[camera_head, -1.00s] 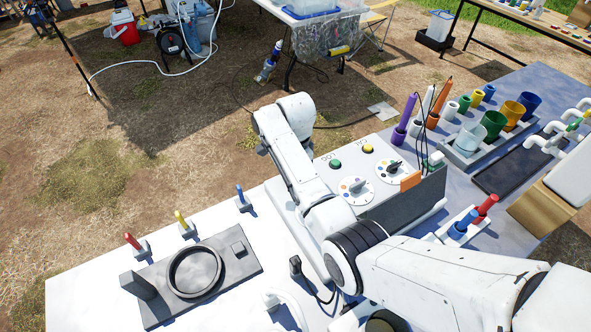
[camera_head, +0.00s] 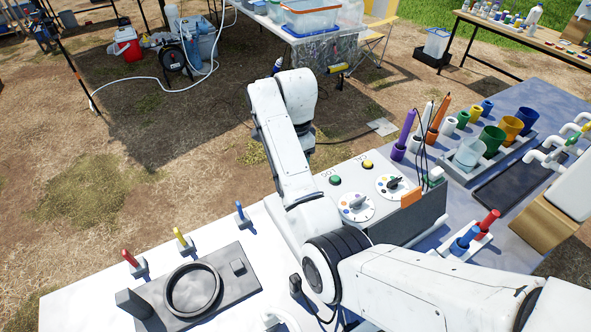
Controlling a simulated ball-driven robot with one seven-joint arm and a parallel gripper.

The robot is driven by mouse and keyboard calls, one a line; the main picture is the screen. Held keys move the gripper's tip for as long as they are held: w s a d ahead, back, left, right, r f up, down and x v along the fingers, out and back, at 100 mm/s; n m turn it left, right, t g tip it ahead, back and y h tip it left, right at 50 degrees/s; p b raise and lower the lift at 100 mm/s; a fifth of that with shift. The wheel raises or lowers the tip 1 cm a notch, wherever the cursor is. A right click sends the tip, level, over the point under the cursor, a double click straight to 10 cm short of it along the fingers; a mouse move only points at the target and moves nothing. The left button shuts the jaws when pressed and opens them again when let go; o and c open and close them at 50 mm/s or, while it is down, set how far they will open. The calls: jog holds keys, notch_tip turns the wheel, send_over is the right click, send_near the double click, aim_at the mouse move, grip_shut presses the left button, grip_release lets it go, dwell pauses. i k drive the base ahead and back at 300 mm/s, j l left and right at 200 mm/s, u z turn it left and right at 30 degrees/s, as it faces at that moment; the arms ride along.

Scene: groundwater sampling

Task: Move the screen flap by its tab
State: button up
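A grey control box (camera_head: 418,217) stands on the bench at the middle right, with two dials and two buttons on its white top. An orange tab-like piece (camera_head: 411,197) sits at the box's upper right edge. I cannot tell for sure whether it is the tab of the screen flap, and no flap is clearly seen. My arm crosses in front of the box's left part and hides some of it. My gripper is not visible; the arm's far end shows only rounded white links.
A dark plate with a ring (camera_head: 193,290) lies at the front left, near red (camera_head: 130,258), yellow (camera_head: 180,237) and blue (camera_head: 240,211) handles.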

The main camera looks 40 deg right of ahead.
aim_at(417, 212)
jog(key=k+j, duration=0.15)
jog(key=k, duration=0.35)
jog(key=k+j, duration=0.15)
jog(key=k, duration=0.35)
jog(key=k+j, duration=0.15)
jog(key=k, duration=0.35)
